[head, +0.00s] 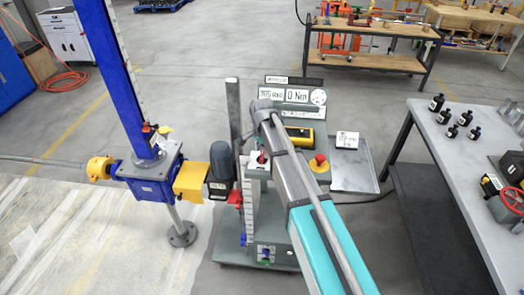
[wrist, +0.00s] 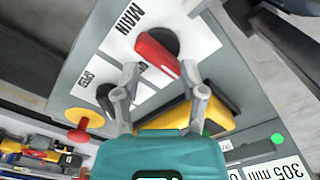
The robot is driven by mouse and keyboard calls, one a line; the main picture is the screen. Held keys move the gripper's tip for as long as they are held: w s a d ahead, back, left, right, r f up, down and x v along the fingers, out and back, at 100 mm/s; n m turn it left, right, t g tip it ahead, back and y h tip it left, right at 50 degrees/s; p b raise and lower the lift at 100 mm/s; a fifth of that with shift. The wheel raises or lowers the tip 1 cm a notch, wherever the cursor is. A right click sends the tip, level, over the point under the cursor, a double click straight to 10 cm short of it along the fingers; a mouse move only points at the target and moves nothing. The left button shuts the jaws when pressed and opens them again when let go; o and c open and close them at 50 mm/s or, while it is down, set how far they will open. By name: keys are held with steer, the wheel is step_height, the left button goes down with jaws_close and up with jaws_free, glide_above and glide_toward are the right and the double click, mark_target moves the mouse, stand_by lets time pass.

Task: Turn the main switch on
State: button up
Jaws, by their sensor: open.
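The main switch is a red bar handle (wrist: 157,53) on a round black base, on a white plate (wrist: 124,38) marked MAIN, in the wrist view. My gripper (wrist: 160,70) is open, with its two grey fingertips on either side of the near part of the red handle. I cannot tell whether either finger touches it. In the head view a small red part on a white plate (head: 261,157), probably this switch, shows beside my arm. My fingers cannot be made out there.
A red mushroom button (wrist: 78,135) on a yellow base and a black knob (wrist: 105,97) share the panel. A yellow device (head: 299,136) stands behind my arm. A blue screw jack (head: 150,170) is at left. A grey table with dark bottles (head: 437,102) is at right.

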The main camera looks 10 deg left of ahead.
mark_target(262, 154)
steer(key=shift+r+p, duration=5.85)
steer(key=shift+r, duration=0.35)
steer(key=s+d+f+n+b, duration=0.3)
steer(key=s+d+f+b, duration=0.5)
steer(key=d+f+b, duration=0.2)
steer(key=s+d+f+n+b, duration=0.3)
steer(key=s+d+f+b, duration=0.6)
steer(key=d+f+b, duration=0.2)
steer(key=shift+s+d+f+n, duration=0.2)
steer(key=shift+d+f+n, duration=0.1)
steer(key=shift+d, duration=0.95)
steer(key=shift+r, duration=0.1)
steer(key=shift+s+d+n, duration=0.5)
steer(key=shift+s+d, duration=0.15)
steer(key=shift+s, duration=0.2)
steer(key=shift+s+d+n, duration=0.5)
steer(key=shift+s+d, duration=0.15)
steer(key=shift+s, duration=0.15)
